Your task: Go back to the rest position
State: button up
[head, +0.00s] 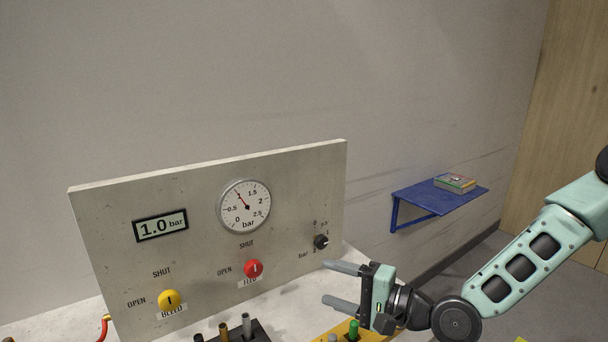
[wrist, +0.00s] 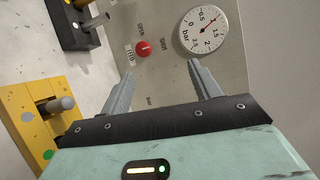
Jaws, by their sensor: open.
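My gripper (head: 343,285) is open and empty, held in front of the lower right part of the grey panel (head: 120,220). Its two grey fingers point left towards the panel in the head view. In the wrist view the gripper (wrist: 158,82) shows its fingers spread with nothing between them. A red feed knob (head: 253,268) is to the left of the fingertips and also shows in the wrist view (wrist: 143,48). A small black bar knob (head: 321,241) is just above the fingers. The dial gauge (head: 244,206) points near 1, and the display (head: 160,226) reads 1.0 bar.
A yellow bleed knob (head: 168,299) is at the panel's lower left. Below the gripper is a yellow block (wrist: 20,105) with a grey peg. A black holder (wrist: 75,28) with several pegs stands beside it. A blue wall shelf (head: 432,198) carries a small box (head: 455,183).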

jog(key=s+d+f+n+g+h+b, duration=0.1)
jog(key=s+f+n+g+h+b, duration=0.45)
jog(key=s+f+n+h, duration=0.35)
jog(key=s+d+r+n+g+h+b, duration=0.1)
jog(key=s+d+r+n+h+b, duration=0.1)
jog(key=s, duration=0.6)
jog(key=s+d+r+n+g+h+b, duration=0.1)
jog(key=s+d+r+n+g+h, duration=0.1)
jog(key=s, duration=0.6)
jog(key=d+r+n+h, duration=0.1)
jog(key=d+n, duration=0.1)
jog(key=d, duration=0.1)
jog(key=shift+s+d+r+b, duration=0.15)
jog(key=shift+s+b, duration=0.15)
jog(key=shift+b, duration=0.1)
